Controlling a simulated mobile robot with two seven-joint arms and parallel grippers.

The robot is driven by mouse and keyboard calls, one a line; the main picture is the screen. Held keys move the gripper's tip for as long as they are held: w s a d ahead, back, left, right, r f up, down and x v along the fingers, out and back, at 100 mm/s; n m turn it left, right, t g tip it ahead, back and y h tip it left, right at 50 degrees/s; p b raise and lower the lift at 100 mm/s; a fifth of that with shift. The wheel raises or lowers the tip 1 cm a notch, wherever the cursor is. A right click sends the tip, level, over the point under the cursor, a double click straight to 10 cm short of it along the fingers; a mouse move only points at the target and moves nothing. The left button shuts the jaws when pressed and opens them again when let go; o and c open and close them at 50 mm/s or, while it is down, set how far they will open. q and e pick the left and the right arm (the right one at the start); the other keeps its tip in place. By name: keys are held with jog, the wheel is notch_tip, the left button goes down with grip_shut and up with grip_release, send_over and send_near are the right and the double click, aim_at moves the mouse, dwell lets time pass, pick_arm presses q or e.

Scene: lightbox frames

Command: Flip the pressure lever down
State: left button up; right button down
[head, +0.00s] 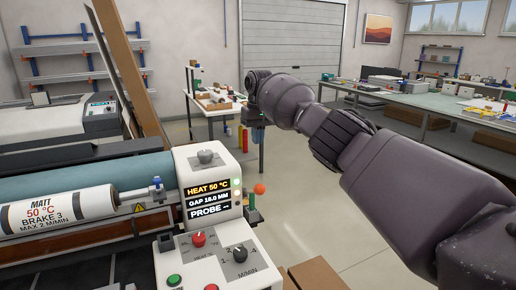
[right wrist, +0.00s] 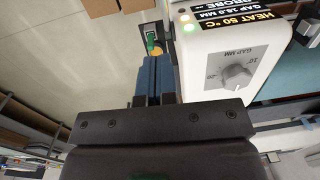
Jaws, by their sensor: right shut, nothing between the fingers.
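In the right wrist view an orange-yellow knob (right wrist: 156,51) shows just beyond the fingertips, beside a green part. My right gripper (head: 254,116) is above and beyond the lever in the head view. Its blue fingers (right wrist: 156,62) are together and empty. Contact with the knob cannot be told. My left gripper is not in view.
A lower panel (head: 215,262) carries a red knob, a dark speed knob and coloured buttons. A gap knob (right wrist: 237,76) sits on the housing top. A printed white roll (head: 60,210) lies left. Open floor (head: 310,200) is right of the machine.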

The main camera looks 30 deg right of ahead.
pick_arm(q)
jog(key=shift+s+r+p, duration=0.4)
jog(key=shift+p, duration=0.55)
pick_arm(e)
jog(key=shift+s+a+f, duration=0.2)
jog(key=shift+s+f, duration=0.3)
jog(key=shift+f, duration=1.4)
jog(key=shift+s+a+f, duration=0.15)
jog(key=shift+s+f, duration=0.3)
jog(key=shift+f, duration=1.4)
jog(key=shift+s+a+f, duration=0.2)
jog(key=shift+s+f, duration=0.3)
jog(key=shift+f, duration=1.4)
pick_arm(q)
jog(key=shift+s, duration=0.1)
pick_arm(e)
jog(key=shift+f, duration=0.15)
